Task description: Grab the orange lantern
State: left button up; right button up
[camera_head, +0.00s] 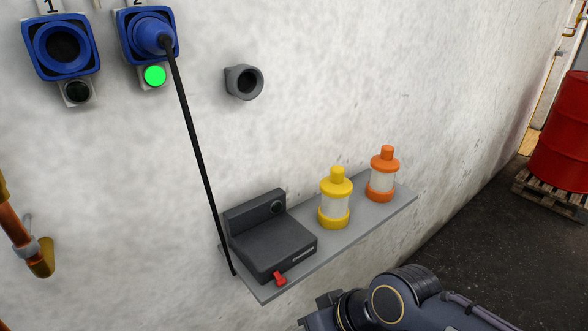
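The orange lantern (382,174) stands upright near the right end of a grey wall shelf (365,235). It has an orange cap and base with a pale body between. A yellow lantern (335,198) of the same shape stands to its left. My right arm comes in from the bottom right, below and in front of the shelf. Its gripper end (322,314) is at the bottom edge, apart from both lanterns. The fingertips are not clearly shown, so I cannot tell their opening. My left gripper is not in view.
A dark box (272,238) with a red switch (280,279) fills the shelf's left part. A black cable (195,140) runs down from the blue socket 2 plug (150,36). A grey wall fitting (244,82) protrudes above. A red drum (562,135) stands on a pallet at right.

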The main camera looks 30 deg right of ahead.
aim_at(380, 187)
jog(key=l+u, duration=0.3)
jog(key=l, duration=0.15)
jog(key=k+l+u, duration=0.15)
jog(key=l+u, duration=0.15)
jog(key=k+l+u, duration=0.1)
jog(key=l+u, duration=0.2)
jog(key=l, duration=0.2)
jog(key=k+l+u, duration=0.3)
jog(key=i+l, duration=0.05)
jog(key=i, duration=0.05)
